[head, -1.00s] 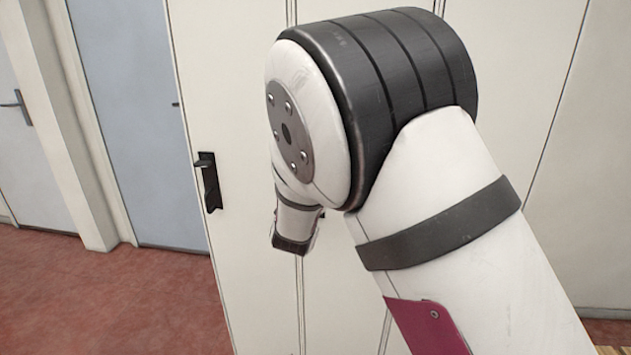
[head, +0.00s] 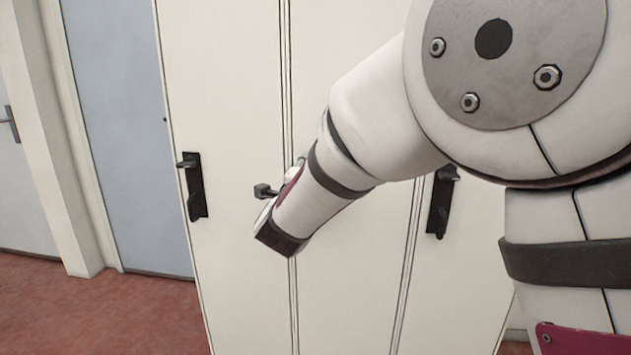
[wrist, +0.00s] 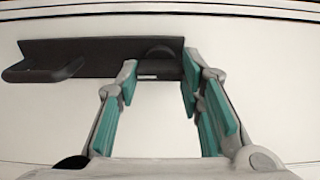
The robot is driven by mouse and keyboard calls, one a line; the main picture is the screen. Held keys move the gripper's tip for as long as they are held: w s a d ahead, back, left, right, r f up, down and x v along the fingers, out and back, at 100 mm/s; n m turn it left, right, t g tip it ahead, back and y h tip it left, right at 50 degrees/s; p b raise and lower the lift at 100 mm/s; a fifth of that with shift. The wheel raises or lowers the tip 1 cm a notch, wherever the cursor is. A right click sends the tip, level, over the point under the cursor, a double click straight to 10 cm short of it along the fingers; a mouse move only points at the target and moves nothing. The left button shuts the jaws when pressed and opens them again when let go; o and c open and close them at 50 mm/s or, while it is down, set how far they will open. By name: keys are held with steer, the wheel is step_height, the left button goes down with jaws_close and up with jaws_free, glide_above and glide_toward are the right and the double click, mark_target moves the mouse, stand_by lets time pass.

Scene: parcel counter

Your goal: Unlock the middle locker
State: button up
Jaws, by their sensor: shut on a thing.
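The middle locker door (head: 345,285) is shut, a cream panel between two others. Its black lever handle (head: 265,190) shows only in part beside my arm in the head view. In the wrist view the black lock plate lies across the picture, with the lever (wrist: 45,70) at the left and a small rounded turn knob (wrist: 159,54) toward the right. My gripper (wrist: 160,70), with teal pads, has its fingertips either side of the knob and is shut on it. My forearm hides the gripper in the head view.
The left locker has a black handle plate (head: 194,187), and the right locker has another (head: 440,200) close by my arm. A blue-grey door (head: 125,130) stands further left. Red floor (head: 95,310) is clear at the lower left.

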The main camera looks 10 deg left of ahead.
stand_by(0.4)
steer(key=o, duration=1.2)
steer(key=shift+c, duration=0.2)
steer(key=s, duration=1.2)
steer(key=shift+a, duration=0.25)
